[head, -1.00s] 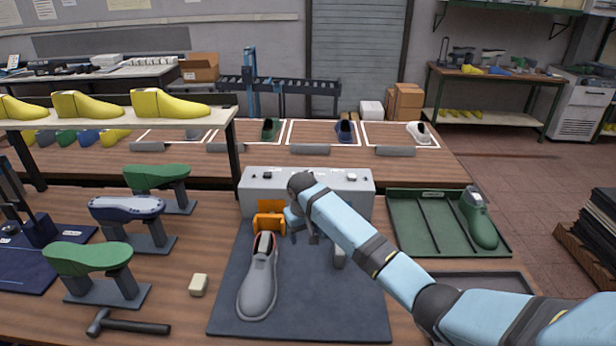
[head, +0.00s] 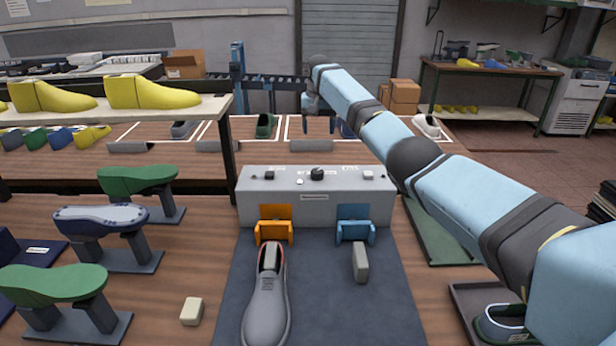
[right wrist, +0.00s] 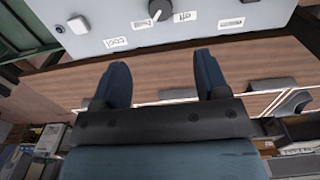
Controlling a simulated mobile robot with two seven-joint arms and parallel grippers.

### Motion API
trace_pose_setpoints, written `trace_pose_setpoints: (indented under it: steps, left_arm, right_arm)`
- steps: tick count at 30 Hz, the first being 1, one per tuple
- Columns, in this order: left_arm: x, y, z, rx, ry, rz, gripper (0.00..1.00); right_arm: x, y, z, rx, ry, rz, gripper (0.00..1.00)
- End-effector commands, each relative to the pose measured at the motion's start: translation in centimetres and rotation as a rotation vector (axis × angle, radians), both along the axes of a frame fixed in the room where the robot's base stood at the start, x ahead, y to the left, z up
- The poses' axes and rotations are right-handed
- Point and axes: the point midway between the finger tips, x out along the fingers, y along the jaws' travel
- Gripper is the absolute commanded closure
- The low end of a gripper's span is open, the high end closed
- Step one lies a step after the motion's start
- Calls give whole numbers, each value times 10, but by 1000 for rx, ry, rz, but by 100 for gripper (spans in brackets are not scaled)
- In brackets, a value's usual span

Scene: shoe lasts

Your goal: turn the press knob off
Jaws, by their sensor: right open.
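The press is a light grey box (head: 290,208) at the back of a dark mat. Its black round knob (head: 317,174) sits on top near the middle, among printed labels and small buttons. The knob also shows at the top edge of the right wrist view (right wrist: 157,10), with labels on the panel around it; I cannot read its setting surely. My right gripper (head: 319,128) is beyond and above the press in the head view, fingers down, open and empty, apart from the knob. In the right wrist view its two fingers (right wrist: 161,70) are spread. My left gripper is not in view.
A grey shoe (head: 266,305) lies on the mat (head: 335,310). Orange (head: 274,228) and blue (head: 355,228) brackets stand at the press front. Green lasts on stands are left. My right arm crosses above the green tray (head: 432,232).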

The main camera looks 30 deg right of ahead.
Motion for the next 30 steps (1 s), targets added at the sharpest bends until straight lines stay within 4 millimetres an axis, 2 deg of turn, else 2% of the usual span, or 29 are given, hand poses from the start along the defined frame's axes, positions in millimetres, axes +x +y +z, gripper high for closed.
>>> trace_pose_setpoints:
  steps: [1, 5, 8, 21, 25, 30]
  left_arm:
    - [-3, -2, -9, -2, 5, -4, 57]
    - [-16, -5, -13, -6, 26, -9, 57]
    - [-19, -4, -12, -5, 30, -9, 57]
    - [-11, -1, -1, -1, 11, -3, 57]
    - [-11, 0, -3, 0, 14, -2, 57]
    - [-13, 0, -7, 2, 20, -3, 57]
  right_arm:
    - [0, 0, -7, 0, -1, 0, 32]
    - [0, 0, -15, -1, -1, 0, 32]
    - [0, 0, -28, 0, 2, 0, 32]
    - [-1, 1, -117, 0, 1, 1, 32]
    - [0, 1, -133, 1, -1, 0, 32]
    - [0, 1, -143, 0, -1, 1, 32]
